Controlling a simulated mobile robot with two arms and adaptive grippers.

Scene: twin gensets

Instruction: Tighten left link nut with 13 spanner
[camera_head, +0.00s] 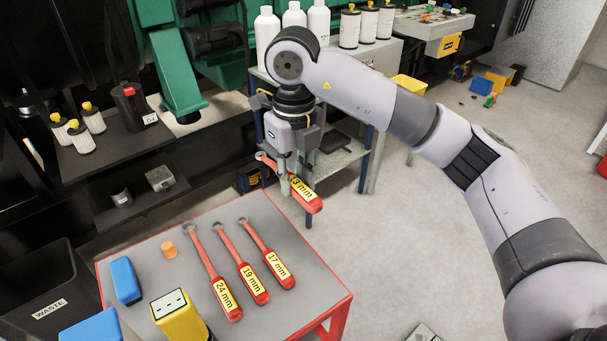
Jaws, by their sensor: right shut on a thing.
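My right gripper (287,171) is shut on the red 13 mm spanner (306,194). It holds the spanner in the air beyond the right back corner of the red-edged tool table. The spanner's handle with its yellow label points to the lower right, and its grey ring end (262,157) points to the upper left. The label's first digit is partly covered by the gripper. My left gripper is not in view. I cannot make out the left link nut.
The grey-topped table (190,262) bears the 24 mm (226,297), 19 mm (252,281) and 17 mm (277,267) spanners, an orange cup (169,250) and blue blocks. A waste bin (50,296) stands left. Green machinery (176,75) and a shelf with white bottles (267,32) stand behind.

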